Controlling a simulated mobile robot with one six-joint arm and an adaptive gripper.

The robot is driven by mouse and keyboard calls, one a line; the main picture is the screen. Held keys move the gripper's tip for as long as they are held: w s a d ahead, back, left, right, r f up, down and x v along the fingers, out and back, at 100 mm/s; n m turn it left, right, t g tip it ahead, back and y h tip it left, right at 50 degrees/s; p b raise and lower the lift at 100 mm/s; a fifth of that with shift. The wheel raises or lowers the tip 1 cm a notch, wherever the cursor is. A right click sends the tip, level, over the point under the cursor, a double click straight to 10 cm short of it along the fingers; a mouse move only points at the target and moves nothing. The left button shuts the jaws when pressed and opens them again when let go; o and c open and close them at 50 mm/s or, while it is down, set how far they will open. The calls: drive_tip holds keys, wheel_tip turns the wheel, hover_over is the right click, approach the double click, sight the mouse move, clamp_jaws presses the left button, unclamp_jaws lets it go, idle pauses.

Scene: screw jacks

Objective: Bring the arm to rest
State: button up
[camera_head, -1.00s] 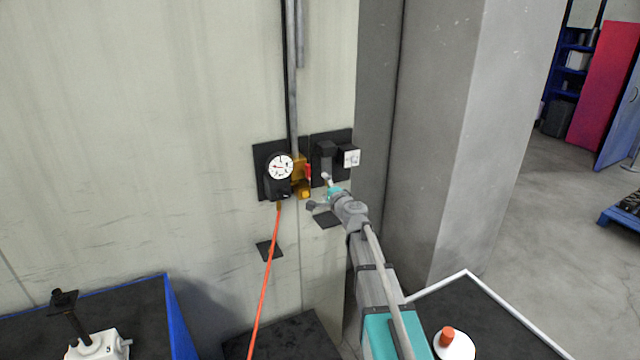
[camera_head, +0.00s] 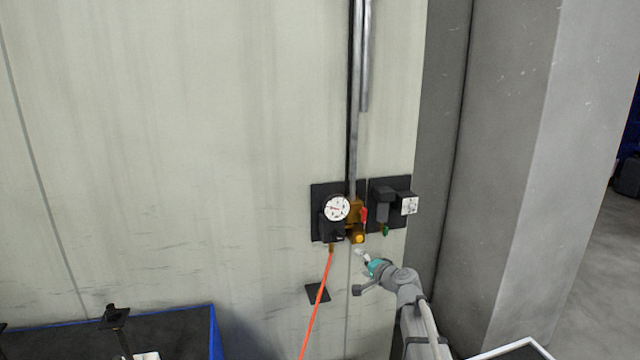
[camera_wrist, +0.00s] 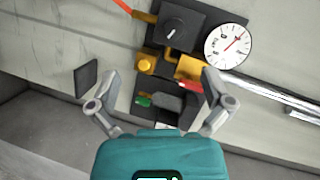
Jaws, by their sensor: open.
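My gripper (camera_head: 362,254) is in front of the wall, just below the wall fittings in the head view. In the wrist view my gripper (camera_wrist: 160,78) has its two fingers spread wide with nothing between them. Beyond the fingers are a round white gauge (camera_wrist: 227,46), a brass valve body (camera_wrist: 188,68) with a red lever (camera_wrist: 190,86), and a green-tipped fitting (camera_wrist: 143,101). The gripper appears apart from all of them. My arm reaches up from the lower right of the head view.
The gauge (camera_head: 336,208) hangs beside a vertical pipe (camera_head: 354,110). An orange hose (camera_head: 317,300) runs down from it. A small dark plate (camera_head: 317,293) is on the wall. A grey column (camera_head: 520,170) stands at right. A blue-edged dark table (camera_head: 180,325) is at lower left.

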drive_tip(key=s+a+f+n+g+h+b, duration=0.25)
drive_tip(key=s+f+n+g+b, duration=0.4)
drive_tip(key=s+f, duration=0.95)
drive_tip(key=s+d+f+n+g+h+b, duration=0.1)
drive_tip(key=s+d+f+g+h, duration=0.1)
drive_tip(key=s, duration=0.5)
drive_tip(key=s+d+f+n+g+h+b, duration=0.1)
drive_tip(key=s+d+f+g+h, duration=0.2)
drive_tip(key=s+d+f+g, duration=0.1)
drive_tip(key=s+f+g, duration=0.1)
drive_tip(key=s+f, duration=0.1)
drive_tip(key=s, duration=0.1)
drive_tip(key=shift+d, duration=0.15)
